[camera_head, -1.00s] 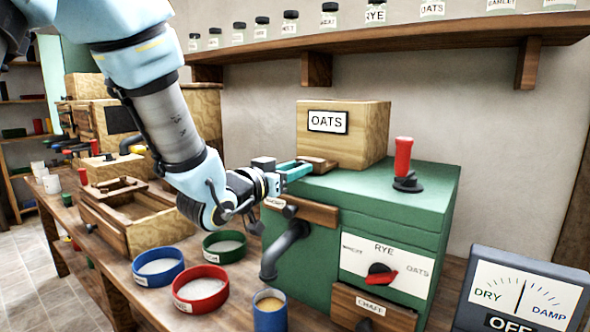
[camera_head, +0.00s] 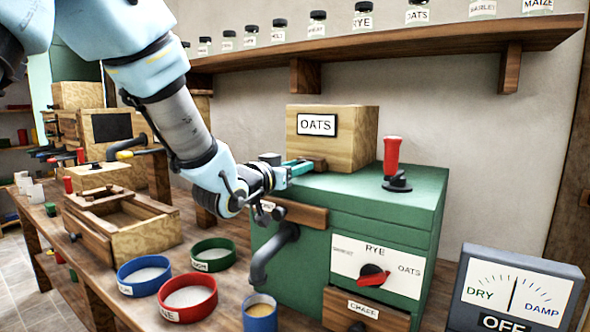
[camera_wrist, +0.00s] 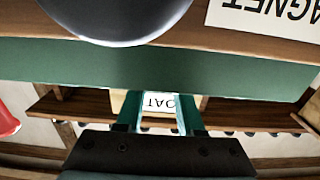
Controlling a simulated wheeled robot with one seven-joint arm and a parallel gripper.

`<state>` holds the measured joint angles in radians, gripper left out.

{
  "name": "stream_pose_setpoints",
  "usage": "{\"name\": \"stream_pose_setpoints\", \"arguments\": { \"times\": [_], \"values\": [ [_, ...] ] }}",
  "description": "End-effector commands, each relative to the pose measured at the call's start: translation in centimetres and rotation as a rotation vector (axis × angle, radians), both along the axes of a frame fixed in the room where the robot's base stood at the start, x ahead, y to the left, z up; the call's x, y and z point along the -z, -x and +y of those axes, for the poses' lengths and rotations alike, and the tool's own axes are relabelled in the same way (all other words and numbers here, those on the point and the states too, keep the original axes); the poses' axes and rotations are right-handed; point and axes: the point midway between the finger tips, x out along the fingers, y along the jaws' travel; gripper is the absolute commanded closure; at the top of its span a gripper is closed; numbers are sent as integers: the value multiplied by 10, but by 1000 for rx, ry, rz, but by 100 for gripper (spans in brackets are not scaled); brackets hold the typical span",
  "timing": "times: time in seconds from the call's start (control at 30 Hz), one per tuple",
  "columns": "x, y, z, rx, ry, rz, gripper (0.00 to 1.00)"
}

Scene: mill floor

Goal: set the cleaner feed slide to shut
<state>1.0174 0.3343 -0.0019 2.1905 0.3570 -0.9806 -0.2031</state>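The cleaner is a green box machine (camera_head: 395,200) with a wooden OATS hopper (camera_head: 352,150) on top. A small brown wooden piece (camera_head: 318,164) sticks out at the hopper's left foot; it looks like the feed slide, but how far it is in or out is unclear. My gripper (camera_head: 303,166), with teal fingers, is at the machine's upper left edge, close beside that piece. In the wrist view the fingers (camera_wrist: 160,112) are apart, with the hopper's OATS label (camera_wrist: 160,104) showing between them. I cannot tell whether they touch the slide.
A MAGNET-labelled drawer (camera_wrist: 270,18) with a dark round knob (camera_wrist: 120,15) is close to my wrist camera. A red-handled lever (camera_head: 392,160) stands on the machine top. A grain selector (camera_head: 374,276) and CHAFF drawer (camera_head: 365,310) are in front. Bowls (camera_head: 187,297) stand left of the machine.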

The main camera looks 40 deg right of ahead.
Motion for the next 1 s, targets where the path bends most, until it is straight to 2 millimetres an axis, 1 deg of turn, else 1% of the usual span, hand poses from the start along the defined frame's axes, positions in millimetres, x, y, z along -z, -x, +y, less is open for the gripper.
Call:
{"name": "stream_pose_setpoints", "arguments": {
  "times": [0.03, 0.23, 0.47, 0.57, 0.67, 1.0],
  "values": [
    [-3, 0, -2, 1, 6, -2, 58],
    [-2, 0, -2, 1, 5, -1, 36],
    [-2, 0, -1, 0, 4, -1, 35],
    [-1, 1, 2, 0, 4, -2, 35],
    [0, 3, 13, -1, 4, -2, 35],
    [0, 20, 76, -1, 6, -2, 35]
  ]
}}
